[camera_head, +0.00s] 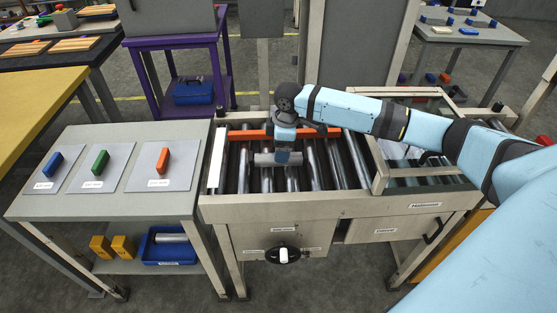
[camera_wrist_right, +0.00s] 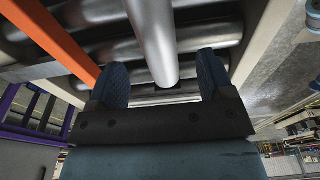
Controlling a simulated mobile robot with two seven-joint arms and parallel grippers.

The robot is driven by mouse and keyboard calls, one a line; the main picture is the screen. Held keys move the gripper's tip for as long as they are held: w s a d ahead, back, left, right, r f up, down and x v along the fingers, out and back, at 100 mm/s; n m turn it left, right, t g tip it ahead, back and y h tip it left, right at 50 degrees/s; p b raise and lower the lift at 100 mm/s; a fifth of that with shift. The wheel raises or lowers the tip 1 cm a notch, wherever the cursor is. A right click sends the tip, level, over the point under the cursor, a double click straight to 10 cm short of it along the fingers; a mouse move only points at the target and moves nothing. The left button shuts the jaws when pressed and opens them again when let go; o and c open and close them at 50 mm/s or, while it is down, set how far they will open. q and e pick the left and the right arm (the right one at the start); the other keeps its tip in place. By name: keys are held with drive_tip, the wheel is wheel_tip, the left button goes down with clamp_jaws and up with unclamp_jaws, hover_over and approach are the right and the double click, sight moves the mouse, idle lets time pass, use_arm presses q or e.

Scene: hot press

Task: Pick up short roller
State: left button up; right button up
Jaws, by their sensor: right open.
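The short roller (camera_head: 264,160) is a grey metal cylinder lying crosswise on top of the conveyor rollers (camera_head: 315,165). My right gripper (camera_head: 283,158) is directly over it, pointing down, and hides part of its right half. In the right wrist view the short roller (camera_wrist_right: 153,40) runs from the top edge down between the two blue-padded fingers of the right gripper (camera_wrist_right: 161,70). The fingers are apart, with a gap on each side of the roller. My left gripper is not in view.
An orange bar (camera_head: 250,135) crosses the conveyor just behind the roller; it shows in the right wrist view (camera_wrist_right: 55,38). A metal frame (camera_head: 381,180) stands right. The left table (camera_head: 105,205) holds blue, green and orange blocks. A blue bin (camera_head: 160,255) sits below.

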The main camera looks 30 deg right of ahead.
drive_tip(key=f, duration=0.4)
drive_tip(key=shift+w+a+f, duration=0.15)
drive_tip(key=shift+w+f, duration=0.1)
drive_tip(key=c, duration=1.2)
drive_tip(key=shift+r, duration=0.1)
drive_tip(key=shift+c, duration=0.2)
